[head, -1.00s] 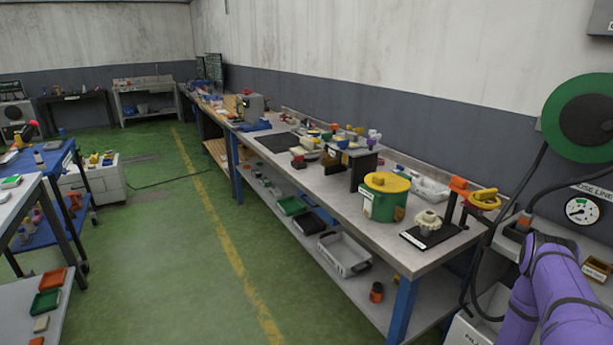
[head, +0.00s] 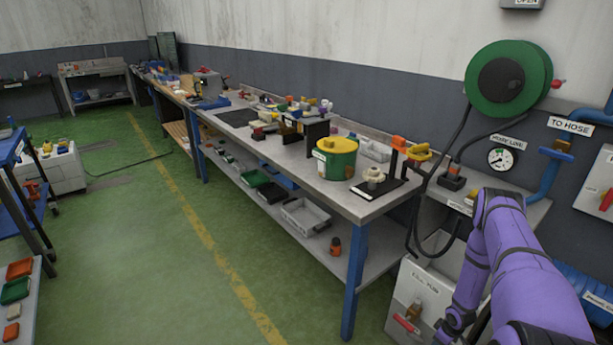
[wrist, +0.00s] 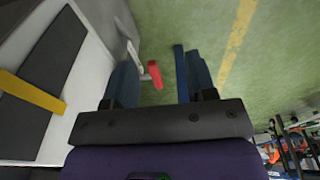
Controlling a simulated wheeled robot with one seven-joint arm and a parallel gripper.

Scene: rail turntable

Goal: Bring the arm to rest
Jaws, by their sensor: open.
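In the wrist view my gripper (wrist: 155,85) is open. Its two dark blue fingers are apart, with nothing held between them. A red handle (wrist: 154,74) on a light grey unit shows between the fingers, with green floor beyond it. I cannot tell how far the handle is from the fingertips.
A long workbench (head: 350,206) holds a green and yellow drum (head: 337,160) and several small objects. A fill tub (head: 412,308) with a red handle stands low beside my arm. A hose reel (head: 508,79) and gauge (head: 500,159) are on the wall. The green floor (head: 150,290) at left is clear.

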